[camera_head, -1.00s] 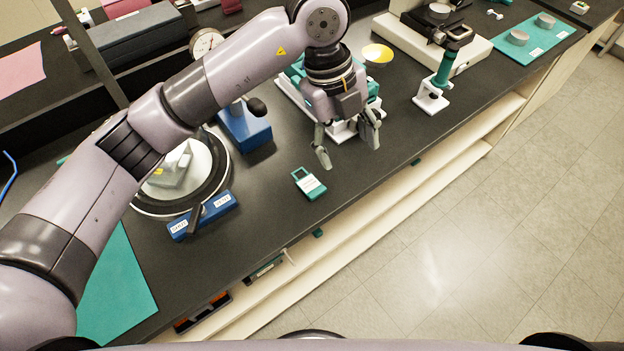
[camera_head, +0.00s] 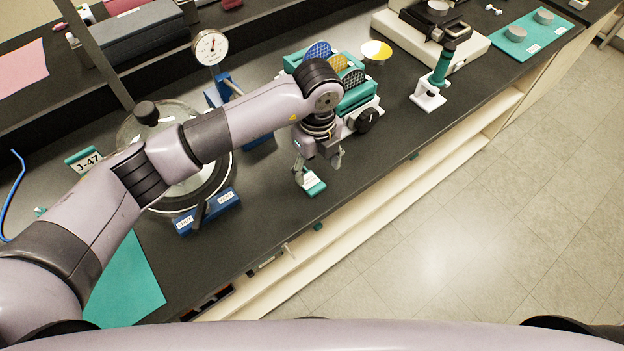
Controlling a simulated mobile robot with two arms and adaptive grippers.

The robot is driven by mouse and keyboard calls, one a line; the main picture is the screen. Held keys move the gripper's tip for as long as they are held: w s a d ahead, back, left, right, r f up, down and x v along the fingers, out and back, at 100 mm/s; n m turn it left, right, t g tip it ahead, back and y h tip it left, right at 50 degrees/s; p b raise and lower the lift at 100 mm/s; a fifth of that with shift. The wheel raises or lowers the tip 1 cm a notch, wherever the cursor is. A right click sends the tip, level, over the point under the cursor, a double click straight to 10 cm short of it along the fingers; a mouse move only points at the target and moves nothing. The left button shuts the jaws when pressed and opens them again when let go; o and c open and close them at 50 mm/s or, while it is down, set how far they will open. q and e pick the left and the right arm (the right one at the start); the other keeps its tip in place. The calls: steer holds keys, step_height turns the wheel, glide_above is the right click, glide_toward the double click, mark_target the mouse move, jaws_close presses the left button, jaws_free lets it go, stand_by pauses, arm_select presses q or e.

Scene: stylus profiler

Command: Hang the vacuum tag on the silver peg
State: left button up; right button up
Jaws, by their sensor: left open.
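The vacuum tag appears to be the small teal tag with a white label (camera_head: 314,186), lying flat on the black bench near its front edge. My left gripper (camera_head: 318,170) is open just above it, pointing down, with one finger on each side of the tag's far end. The gripper hides the tag's loop, and I cannot tell whether the fingers touch it. A thin silver rod (camera_head: 233,87), possibly the silver peg, sticks out by the blue gauge stand (camera_head: 216,93). My forearm partly covers that stand. My right gripper is not in view.
A glass-domed chamber (camera_head: 128,130) stands left, partly behind my arm, with a blue labelled valve block (camera_head: 205,212) before it. A teal rack with coloured discs (camera_head: 352,95) stands close behind the gripper. A teal-handled tool on a white stand (camera_head: 432,92) is right. Bench between is clear.

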mark_target(312, 184)
arm_select(q)
steer(key=shift+a+f+p, duration=0.15)
steer(key=shift+f+p, duration=0.2)
steer(key=f+p, duration=0.1)
steer(key=f, duration=0.2)
steer(key=shift+a+f+p, duration=0.3)
steer(key=shift+a+p, duration=0.05)
steer(key=shift+p, duration=0.05)
steer(key=shift+f, duration=0.45)
steer(key=c, duration=0.9)
steer(key=shift+r, duration=0.1)
steer(key=shift+r, duration=0.45)
step_height(312, 184, up, 19)
steer(key=b, duration=0.5)
